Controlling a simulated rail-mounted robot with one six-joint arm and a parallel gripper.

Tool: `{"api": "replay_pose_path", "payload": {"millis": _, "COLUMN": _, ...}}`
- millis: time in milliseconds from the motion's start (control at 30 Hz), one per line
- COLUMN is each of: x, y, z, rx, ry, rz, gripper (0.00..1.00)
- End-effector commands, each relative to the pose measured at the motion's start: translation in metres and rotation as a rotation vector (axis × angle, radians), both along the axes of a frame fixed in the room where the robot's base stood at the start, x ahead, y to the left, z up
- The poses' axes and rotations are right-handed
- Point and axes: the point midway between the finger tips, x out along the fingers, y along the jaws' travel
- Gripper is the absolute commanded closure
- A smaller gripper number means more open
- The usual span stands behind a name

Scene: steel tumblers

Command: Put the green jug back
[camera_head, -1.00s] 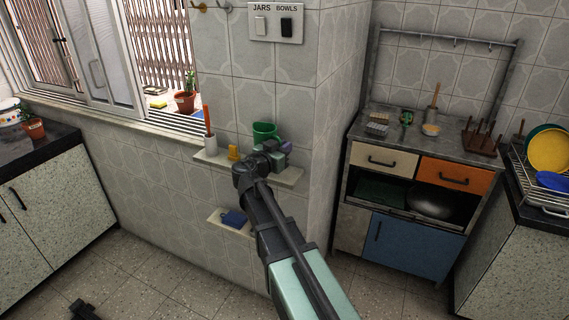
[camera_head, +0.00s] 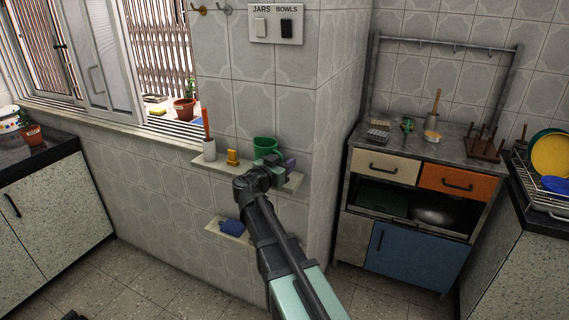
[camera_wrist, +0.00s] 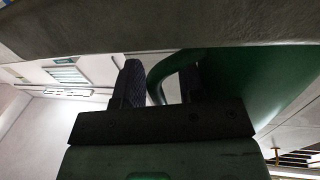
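The green jug (camera_head: 265,144) is at the upper wall shelf (camera_head: 207,163), right of its middle, and looks upright. My gripper (camera_head: 272,170) is in front of it and hides its lower part, so whether its base touches the shelf cannot be seen. In the wrist view, the jug's green body (camera_wrist: 262,80) fills the right side. A small gap shows beside the handle.
A blue object (camera_head: 231,227) lies on the lower shelf (camera_head: 213,228). A JARS/BOWLS sign (camera_head: 276,23) hangs above. A wall corner lies to the right.

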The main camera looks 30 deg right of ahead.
Motion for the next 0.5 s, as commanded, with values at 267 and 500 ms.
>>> {"api": "replay_pose_path", "payload": {"millis": 267, "x": -0.007, "y": 0.013, "z": 0.003, "rx": 0.0, "ry": 0.0, "rz": 0.003, "gripper": 0.64}}
{"api": "replay_pose_path", "payload": {"millis": 500, "x": -0.036, "y": 0.07, "z": 0.003, "rx": 0.0, "ry": 0.0, "rz": 0.005, "gripper": 0.64}}
